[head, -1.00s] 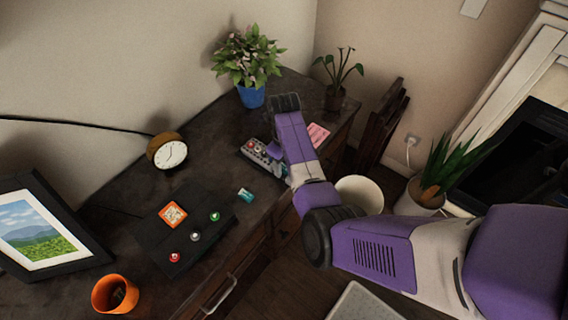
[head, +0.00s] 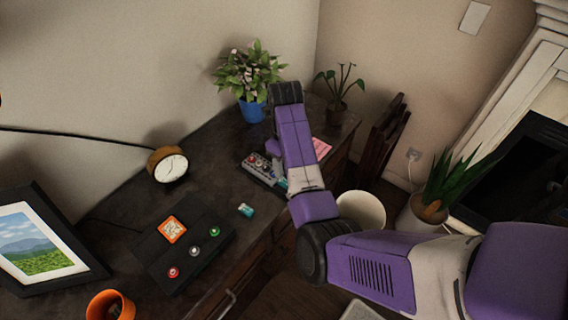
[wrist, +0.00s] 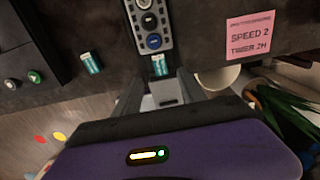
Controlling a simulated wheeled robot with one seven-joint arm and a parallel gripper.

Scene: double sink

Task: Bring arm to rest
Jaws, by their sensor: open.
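My gripper (wrist: 160,88) is open in the wrist view, with a finger on each side and nothing held between them. It is above the front edge of the dark desk. A small teal block (wrist: 158,65) shows just beyond the fingertips; the height gap between them is hard to judge. In the head view my purple and white arm reaches in from the right, bends at the elbow and extends over the desk's right end. The arm hides most of the gripper there.
A grey button panel (head: 262,170) and pink note (wrist: 252,36) lie near the arm. A blue-potted plant (head: 251,108) stands behind it, and a white bin (head: 362,209) is on the floor below. A clock (head: 168,165), black control box (head: 180,245) and orange cup (head: 110,305) are left.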

